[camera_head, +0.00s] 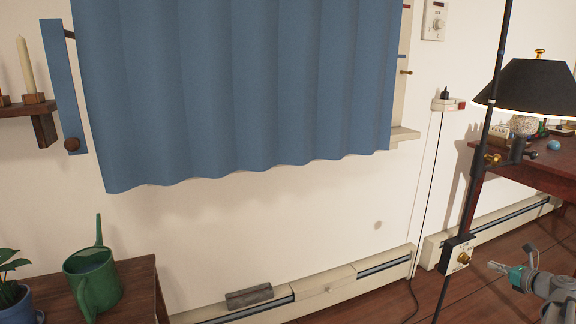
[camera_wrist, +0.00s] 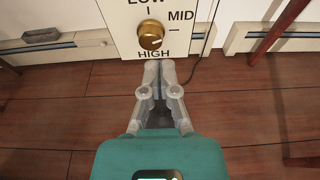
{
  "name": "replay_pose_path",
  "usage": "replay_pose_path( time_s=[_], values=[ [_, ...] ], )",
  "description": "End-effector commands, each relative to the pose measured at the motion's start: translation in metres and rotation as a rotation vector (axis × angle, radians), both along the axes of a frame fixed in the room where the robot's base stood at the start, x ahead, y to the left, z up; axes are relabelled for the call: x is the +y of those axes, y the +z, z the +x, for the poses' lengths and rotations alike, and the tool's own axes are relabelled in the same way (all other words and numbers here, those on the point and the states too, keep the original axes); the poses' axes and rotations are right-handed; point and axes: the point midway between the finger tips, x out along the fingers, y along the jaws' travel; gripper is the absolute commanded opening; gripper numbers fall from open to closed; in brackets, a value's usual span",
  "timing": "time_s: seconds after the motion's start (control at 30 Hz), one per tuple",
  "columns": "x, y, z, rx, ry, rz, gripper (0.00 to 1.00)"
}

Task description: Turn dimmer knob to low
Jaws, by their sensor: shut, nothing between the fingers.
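The dimmer knob (camera_wrist: 151,35) is a round brass knob on a white panel (camera_wrist: 108,24) marked LOW at the top, MID at the right and HIGH at the bottom. A light mark shows on the knob's lower part, but I cannot tell exactly where it points.
A lamp with a black shade (camera_head: 533,82) glows above a reddish wooden table (camera_head: 545,176) at the right. The dark pole (camera_head: 486,130) rises from the box. A baseboard heater (camera_head: 385,264) runs along the wall. A wall dial (camera_head: 436,22) is at the top.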

Motion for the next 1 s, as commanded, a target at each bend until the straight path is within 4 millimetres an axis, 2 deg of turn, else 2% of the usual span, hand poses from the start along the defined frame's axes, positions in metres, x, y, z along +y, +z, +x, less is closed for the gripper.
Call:
replay_pose_path(
  time_s=[0.27,0.7,1.0],
  values=[
    [0.006,0.000,0.016,0.000,0.002,0.000,0.00],
    [0.021,0.000,0.053,0.000,0.001,0.000,0.00],
    [0.025,0.000,0.063,0.000,0.000,0.000,0.00]
  ],
)
